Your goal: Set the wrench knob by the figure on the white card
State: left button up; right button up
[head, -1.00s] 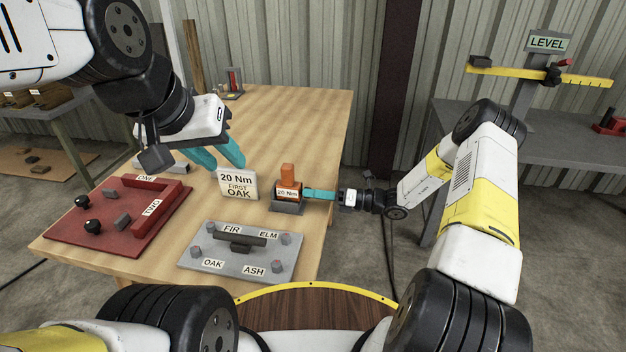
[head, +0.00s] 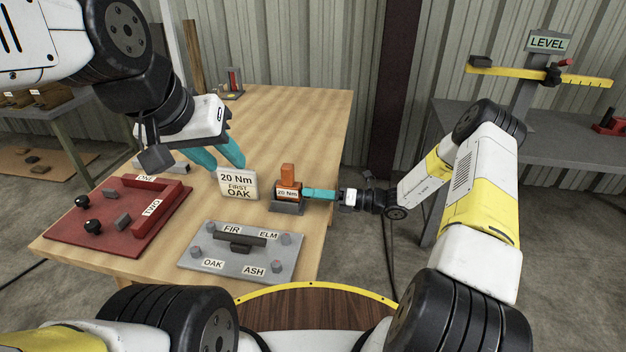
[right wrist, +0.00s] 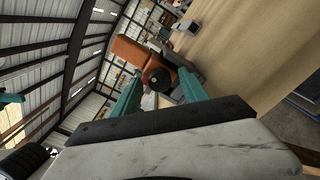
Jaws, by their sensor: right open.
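The white card (head: 238,184) reads "20 Nm FIRST OAK" and stands upright on the wooden table. The wrench knob unit (head: 287,188) is an orange block on a grey base with a label reading "20 Nm". It also shows in the right wrist view as an orange body (right wrist: 133,53) with a dark round knob (right wrist: 158,78). My right gripper (head: 308,194) is open at the unit's right side, its teal fingers on either side of the knob in the wrist view; contact is unclear. My left gripper (head: 222,158) hangs above and behind the card, its teal fingers apart and nothing visible between them.
A red tray (head: 65,230) marked ONE and TWO is at left. A LEVEL stand (head: 520,100) is on the right bench. The table's back is mostly clear.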

jog(key=s+d, duration=0.1)
jog(key=d, duration=0.6)
jog(key=shift+s+d, duration=0.25)
jog(key=shift+d, duration=0.1)
jog(key=s+a+r+n+g+h, duration=0.1)
jog(key=s+r+n+g+h, duration=0.1)
jog(key=s+r+n+h, duration=0.4)
jog(key=s+r+n+g+h, duration=0.25)
jog(key=s+r+n, duration=0.25)
jog(key=r+n, duration=0.6)
jog(key=s+d+r+n+t+h, duration=0.3)
jog(key=s+r+n, duration=0.3)
jog(key=s+r, duration=0.1)
jog(key=s+d+r+n+t+h, duration=0.3)
jog(key=s+r+n+t+h, duration=0.1)
jog(key=s+r+n, duration=0.2)
jog(key=shift+s+d+r+n, duration=0.4)
jog(key=shift+s+r, duration=0.1)
jog(key=shift+s, duration=0.75)
